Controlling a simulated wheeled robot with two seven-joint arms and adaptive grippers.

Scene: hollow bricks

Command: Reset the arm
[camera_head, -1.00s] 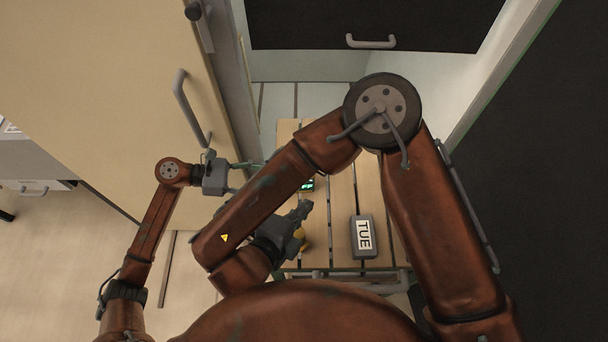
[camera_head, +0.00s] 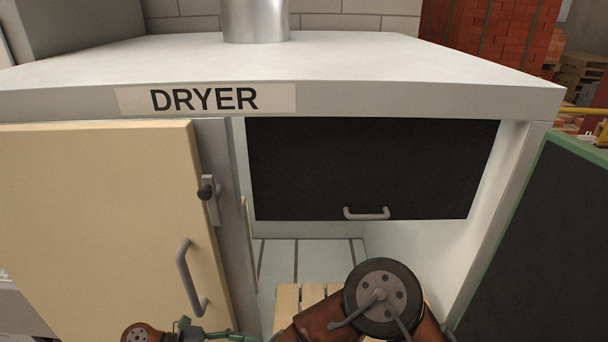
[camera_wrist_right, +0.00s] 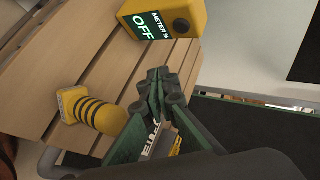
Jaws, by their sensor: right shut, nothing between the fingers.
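My right gripper shows in the right wrist view (camera_wrist_right: 158,88), its fingertips together and empty above the wooden slats (camera_wrist_right: 75,75). In the head view only the elbow of my right arm (camera_head: 380,298) shows at the bottom; its gripper is out of frame. My left gripper (camera_head: 225,337) is cut off at the bottom edge of the head view, in front of the cream door, and its jaw opening does not show.
The dryer (camera_head: 440,78) has a cream door (camera_head: 90,220) at left and a raised black panel (camera_head: 370,165). In the wrist view, a yellow meter (camera_wrist_right: 165,20) reads OFF, a yellow-and-black striped tool (camera_wrist_right: 90,110) lies on the slats, and a lettered block (camera_wrist_right: 163,140) is partly hidden behind the gripper.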

